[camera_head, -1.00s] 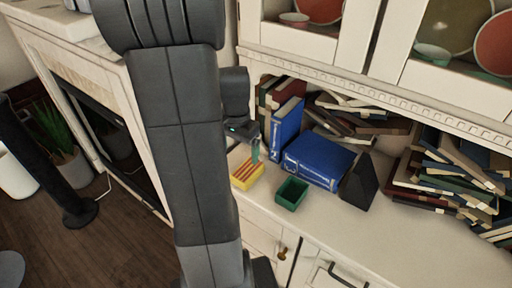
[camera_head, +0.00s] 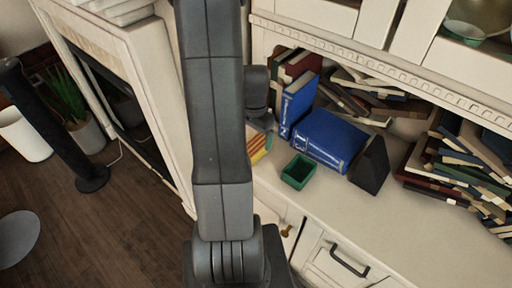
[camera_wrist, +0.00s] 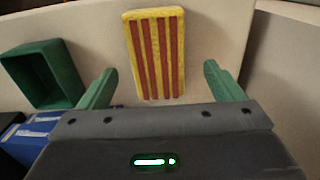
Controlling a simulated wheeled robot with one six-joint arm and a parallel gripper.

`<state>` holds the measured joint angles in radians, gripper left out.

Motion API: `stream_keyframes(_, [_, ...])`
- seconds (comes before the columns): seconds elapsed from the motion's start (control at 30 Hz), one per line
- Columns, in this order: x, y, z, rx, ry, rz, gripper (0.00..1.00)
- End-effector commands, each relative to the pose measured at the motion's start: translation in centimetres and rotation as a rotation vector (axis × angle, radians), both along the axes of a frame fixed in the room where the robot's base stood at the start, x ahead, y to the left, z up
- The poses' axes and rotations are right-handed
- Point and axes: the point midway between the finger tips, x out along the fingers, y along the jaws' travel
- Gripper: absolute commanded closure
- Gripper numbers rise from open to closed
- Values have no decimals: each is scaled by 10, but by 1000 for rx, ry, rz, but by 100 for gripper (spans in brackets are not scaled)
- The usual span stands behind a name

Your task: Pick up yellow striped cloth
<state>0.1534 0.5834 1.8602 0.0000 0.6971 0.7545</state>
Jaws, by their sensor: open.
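The yellow striped cloth (camera_wrist: 156,54), a yellow block-like piece with dark red stripes, lies on the pale cabinet top. In the head view the cloth (camera_head: 257,146) is partly hidden behind my arm. My gripper (camera_wrist: 160,88) is open in the wrist view, with its two green fingers apart. The cloth's near end shows between and just beyond the fingertips, and no contact is visible. In the head view my gripper's fingers are hidden.
A green open box (camera_head: 298,171) stands right of the cloth; it also shows at left in the wrist view (camera_wrist: 42,75). Blue books (camera_head: 325,139) stand and lie behind it, beside a dark wedge (camera_head: 370,166). Piled books (camera_head: 465,165) fill the right. The front counter (camera_head: 400,215) is clear.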

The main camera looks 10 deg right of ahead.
Motion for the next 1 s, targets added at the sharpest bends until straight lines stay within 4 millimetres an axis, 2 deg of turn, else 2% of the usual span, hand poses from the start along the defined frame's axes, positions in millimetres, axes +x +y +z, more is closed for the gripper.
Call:
stream_keyframes(0.33, [-2,-3,-41,1,4,0,13])
stream_keyframes(0.67, [-2,-3,-47,0,1,0,13])
stream_keyframes(0.7, [-2,-3,-47,0,1,0,15])
stream_keyframes(0.77, [-2,-3,-47,0,1,0,26])
stream_keyframes(0.93, [-1,-3,-47,0,1,0,60])
stream_keyframes(1.0, [-1,-3,-47,0,1,0,64])
